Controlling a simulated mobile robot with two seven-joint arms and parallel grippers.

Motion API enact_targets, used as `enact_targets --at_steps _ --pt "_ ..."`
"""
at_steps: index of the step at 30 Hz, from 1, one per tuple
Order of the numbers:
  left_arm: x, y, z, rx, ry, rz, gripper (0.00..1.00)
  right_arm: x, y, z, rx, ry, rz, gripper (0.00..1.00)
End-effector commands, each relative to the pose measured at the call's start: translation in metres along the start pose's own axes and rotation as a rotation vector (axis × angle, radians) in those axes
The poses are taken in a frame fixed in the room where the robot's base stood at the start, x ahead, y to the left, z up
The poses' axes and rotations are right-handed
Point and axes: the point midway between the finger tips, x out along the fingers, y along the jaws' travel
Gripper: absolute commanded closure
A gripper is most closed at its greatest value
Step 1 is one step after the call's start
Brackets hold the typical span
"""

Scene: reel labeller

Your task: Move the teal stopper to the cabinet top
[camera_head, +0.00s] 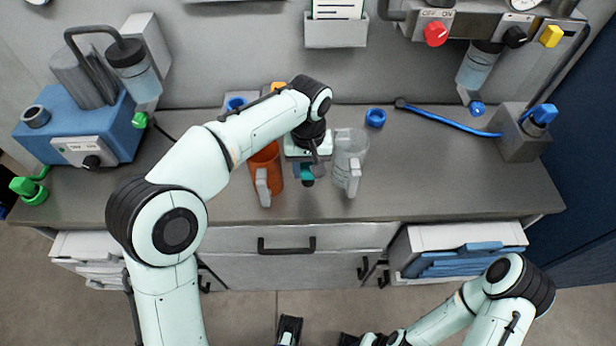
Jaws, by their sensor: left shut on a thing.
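The teal stopper (307,173) shows as a small teal and dark piece between the fingers of my left gripper (309,168). That gripper is shut on it, over the grey cabinet top (230,205). The stopper is between an orange mug (267,165) on its left and a clear jug (350,155) on its right. My arm and hand hide part of it, and I cannot tell whether it touches the surface. My right arm comes in at the bottom right; its gripper (289,330) shows only in part at the bottom edge, away from the cabinet.
A blue machine (75,125) stands at the left end of the top. A blue ring (375,117), a blue hose (440,115) and a grey block (520,135) lie towards the right. The top's front right is clear.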

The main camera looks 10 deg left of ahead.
Motion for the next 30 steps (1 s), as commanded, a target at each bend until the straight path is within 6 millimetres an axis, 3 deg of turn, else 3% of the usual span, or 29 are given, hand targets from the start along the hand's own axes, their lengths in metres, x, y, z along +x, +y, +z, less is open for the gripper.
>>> enact_targets --at_steps 6,20,21,22,30 --pt "0.034 -0.001 0.001 -0.001 -0.004 -0.003 0.94 0.006 0.002 0.0 0.001 -0.002 0.001 0.57" --pt "0.041 0.0 0.0 0.0 -0.002 -0.001 0.94 0.008 0.003 0.0 0.001 -0.001 0.001 0.57" --pt "0.04 0.0 0.0 0.0 -0.002 -0.001 0.45 0.008 0.003 0.0 0.001 -0.001 0.001 0.57" --pt "0.04 0.0 0.0 0.0 -0.002 -0.001 0.35 0.008 0.003 0.0 0.001 -0.001 0.001 0.57" --pt "0.04 0.0 0.0 0.0 -0.002 -0.001 0.32 0.007 0.003 0.0 0.001 -0.001 0.001 0.57"
